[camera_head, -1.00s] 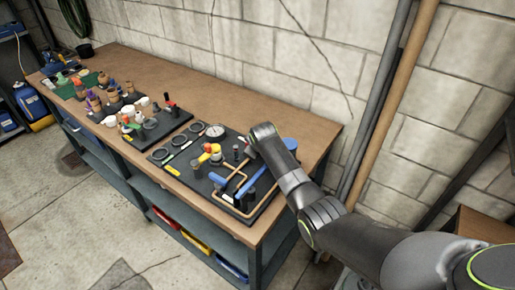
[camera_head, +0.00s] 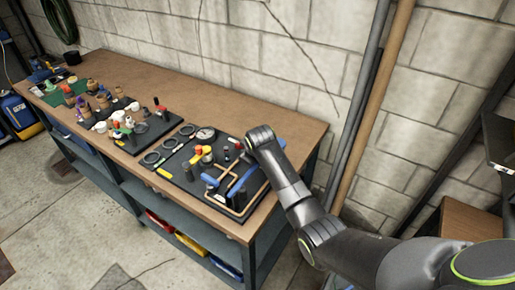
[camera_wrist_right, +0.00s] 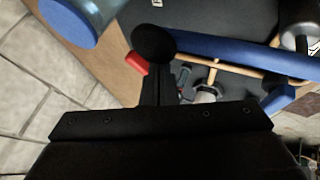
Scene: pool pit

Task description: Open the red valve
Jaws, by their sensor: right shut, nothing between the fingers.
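A small red piece (camera_wrist_right: 137,63), perhaps the red valve's handle, shows in the right wrist view just left of my right gripper (camera_wrist_right: 156,72). The gripper's dark fingers are together and hold nothing. I cannot tell whether they touch the red piece. In the head view my right arm reaches over the right end of the black pipe board (camera_head: 184,180) and hides the fingertips. The board carries a copper pipe (camera_head: 240,205), a gauge (camera_head: 205,133) and blue parts. A copper pipe also shows in the wrist view (camera_wrist_right: 245,68). My left gripper is not in view.
The boards lie on a brown bench (camera_head: 255,110) against a block wall. A grey vertical pipe (camera_head: 357,105) rises right of the bench. A blue bar (camera_wrist_right: 240,55) crosses the wrist view.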

